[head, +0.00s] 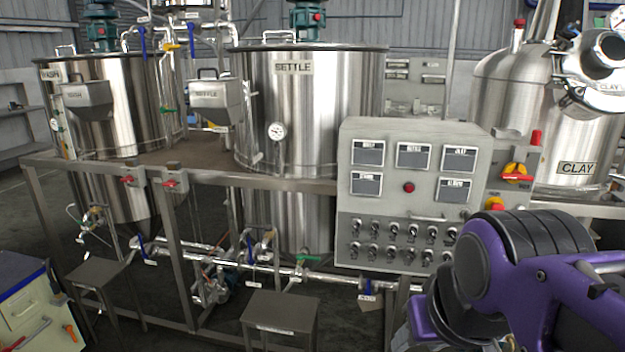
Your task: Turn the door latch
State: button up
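The grey control cabinet (372,135) stands right of centre, with several small displays, a red button (408,187) and rows of switches on its front. A yellow rotary handle (515,173) with red on it sits on the cabinet's right side. I cannot tell which part is the door latch. A thin metal bar (428,217) runs across the front above the switches. My purple and black arm fills the lower right and hides part of the cabinet's lower right area. My gripper's fingertips do not show.
Steel tanks marked SETTLE (310,110) and CLAY (550,130) stand behind the cabinet, with a WASH tank (120,105) at left. A steel frame, pipes and valves run along the front. Low steps (281,311) stand on the floor. A blue-topped cart (20,290) is at lower left.

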aim_at(466, 214)
jog(key=z, duration=0.75)
